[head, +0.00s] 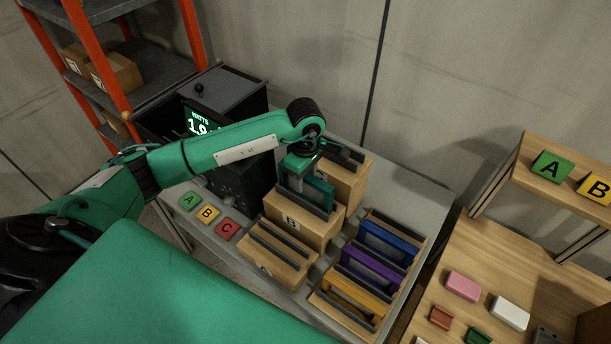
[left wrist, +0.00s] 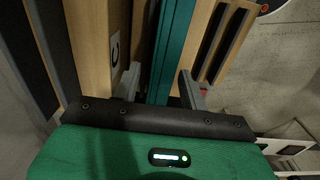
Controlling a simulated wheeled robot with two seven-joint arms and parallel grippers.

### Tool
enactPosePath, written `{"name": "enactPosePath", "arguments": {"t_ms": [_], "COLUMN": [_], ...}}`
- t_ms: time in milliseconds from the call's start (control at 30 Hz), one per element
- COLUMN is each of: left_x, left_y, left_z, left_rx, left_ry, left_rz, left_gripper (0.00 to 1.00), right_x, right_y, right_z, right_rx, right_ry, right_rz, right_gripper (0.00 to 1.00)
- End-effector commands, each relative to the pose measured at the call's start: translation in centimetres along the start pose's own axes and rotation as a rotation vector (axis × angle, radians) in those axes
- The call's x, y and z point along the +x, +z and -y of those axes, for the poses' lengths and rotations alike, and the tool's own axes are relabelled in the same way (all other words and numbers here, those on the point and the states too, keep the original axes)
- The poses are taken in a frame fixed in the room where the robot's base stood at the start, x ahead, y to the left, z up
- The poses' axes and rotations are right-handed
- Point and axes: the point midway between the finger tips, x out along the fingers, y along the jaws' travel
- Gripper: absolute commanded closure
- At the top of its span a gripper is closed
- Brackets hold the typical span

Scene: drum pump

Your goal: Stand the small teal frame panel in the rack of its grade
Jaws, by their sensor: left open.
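The small teal frame panel (head: 320,190) stands upright at the middle wooden rack (head: 290,228), which is marked B. It also shows in the left wrist view (left wrist: 172,50), between two finger tips. My left gripper (head: 300,163) is open above that rack, with one finger on each side of the panel. A gap shows beside the right finger; contact on the left is unclear. The panel's lower edge is hidden in the head view. A taller rack (head: 349,180) stands behind, and a lower rack (head: 262,258) in front, its label unreadable. My right gripper is out of view.
A tester with a lit WATTS screen (head: 200,121) stands left of the racks, its digits partly hidden. A holder on the right carries blue (head: 388,240), purple (head: 370,268) and yellow (head: 352,298) frames.

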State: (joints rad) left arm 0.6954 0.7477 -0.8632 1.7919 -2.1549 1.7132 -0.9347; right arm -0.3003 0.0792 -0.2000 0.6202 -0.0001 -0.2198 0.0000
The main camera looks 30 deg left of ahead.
Motion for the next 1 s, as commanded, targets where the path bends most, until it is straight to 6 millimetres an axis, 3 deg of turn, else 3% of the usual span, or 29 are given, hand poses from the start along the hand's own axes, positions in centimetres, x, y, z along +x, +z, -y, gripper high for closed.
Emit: {"name": "enactPosePath", "arguments": {"t_ms": [33, 167, 600, 800, 1000], "left_x": [-0.4, -1.7, -9.9, -11.8, -12.3], "left_y": [0.0, -0.1, 0.0, 0.0, 0.0], "left_z": [0.0, -0.1, -0.1, 0.0, 0.0], "left_rx": [0.000, 0.001, 0.001, 0.000, 0.000], "left_ry": [0.000, 0.006, 0.004, 0.001, 0.001], "left_rz": [0.000, -0.001, -0.001, 0.000, 0.000], "left_gripper": [0.57, 0.57, 0.57, 0.57, 0.57], "right_x": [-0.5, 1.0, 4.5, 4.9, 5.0], "right_y": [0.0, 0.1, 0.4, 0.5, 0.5], "right_z": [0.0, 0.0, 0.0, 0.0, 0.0], "right_rx": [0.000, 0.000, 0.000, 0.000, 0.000], "right_ry": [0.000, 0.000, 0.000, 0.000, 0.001], "right_rz": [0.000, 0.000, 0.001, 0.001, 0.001], "right_gripper": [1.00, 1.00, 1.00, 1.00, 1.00]}}
